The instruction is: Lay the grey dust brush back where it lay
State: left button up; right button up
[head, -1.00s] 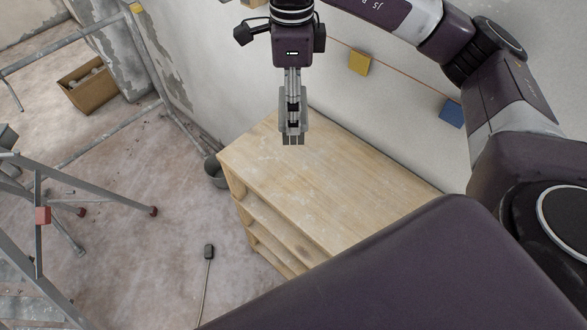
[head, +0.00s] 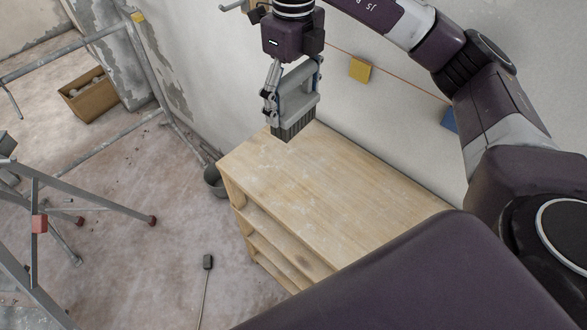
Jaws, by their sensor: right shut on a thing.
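The grey dust brush (head: 300,92) hangs in my right gripper (head: 277,97), with its dark bristles (head: 294,131) pointing down. The gripper is shut on the brush's grey body. The brush is above the far left part of a pale wooden shelf unit's top (head: 320,180). I cannot tell whether the bristles touch the wood; they appear a little above it. The shelf top is bare and dusty. My left gripper is not in view.
A grey bucket (head: 214,182) stands on the floor left of the shelf unit. A long-handled tool (head: 206,285) lies on the floor in front. Metal scaffolding (head: 90,205) fills the left. A cardboard box (head: 90,100) stands farther back. Yellow (head: 360,69) and blue (head: 449,120) squares are on the wall.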

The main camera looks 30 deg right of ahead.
notch_tip(320, 180, down, 18)
jog(key=shift+f+p, duration=0.25)
jog(key=shift+p, duration=0.75)
jog(key=shift+f, duration=0.1)
jog(key=shift+f+b, duration=0.3)
jog(key=shift+b, duration=0.1)
jog(key=o, duration=1.5)
jog(key=shift+c, duration=0.2)
